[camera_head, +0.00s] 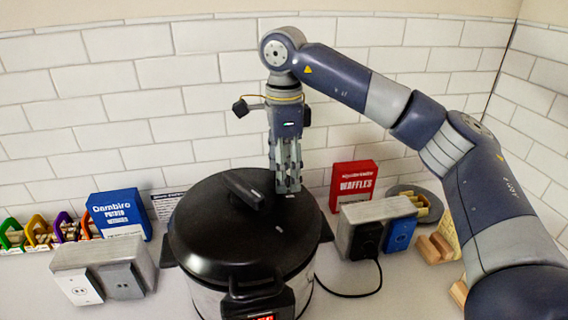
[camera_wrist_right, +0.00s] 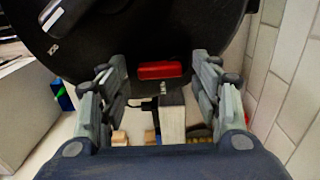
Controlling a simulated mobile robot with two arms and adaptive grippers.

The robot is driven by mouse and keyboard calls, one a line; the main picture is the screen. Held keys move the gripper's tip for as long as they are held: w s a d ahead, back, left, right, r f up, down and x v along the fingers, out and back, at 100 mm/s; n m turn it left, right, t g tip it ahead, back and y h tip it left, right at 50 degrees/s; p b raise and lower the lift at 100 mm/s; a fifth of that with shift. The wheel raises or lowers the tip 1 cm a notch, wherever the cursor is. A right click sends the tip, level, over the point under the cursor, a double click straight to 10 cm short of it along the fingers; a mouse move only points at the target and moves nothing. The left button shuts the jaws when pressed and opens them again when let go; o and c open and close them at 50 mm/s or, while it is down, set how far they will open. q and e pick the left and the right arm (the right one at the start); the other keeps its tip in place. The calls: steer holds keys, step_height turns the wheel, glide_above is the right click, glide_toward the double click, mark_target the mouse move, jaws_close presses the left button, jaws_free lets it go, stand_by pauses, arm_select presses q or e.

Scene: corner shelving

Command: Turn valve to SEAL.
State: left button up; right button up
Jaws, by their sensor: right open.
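A pressure cooker (camera_head: 216,230) with a black lid stands on the counter in the head view. The lid, also in the wrist view (camera_wrist_right: 190,30), has a raised black handle (camera_head: 243,188). A small red piece (camera_wrist_right: 160,71), apparently the valve, sits near the lid's edge in the wrist view, beside a tiny white mark. My right gripper (camera_head: 288,190) points down over the lid's back right part. It is open, with the red piece between its fingers in the wrist view; I cannot tell contact. The fingers hide the piece in the head view. My left gripper is out of view.
A red waffles box (camera_head: 352,182) and an outlet block (camera_head: 352,226) with a plugged cord stand right of the cooker. A blue box (camera_head: 120,213), another outlet block (camera_head: 75,277) and colourful holders (camera_head: 42,232) stand left. A tiled wall (camera_head: 130,80) closes the back.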

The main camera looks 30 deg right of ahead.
step_height(320, 180, up, 12)
stand_by(0.6)
steer(key=shift+a+f, duration=0.1)
steer(key=shift+f, duration=0.05)
stand_by(0.4)
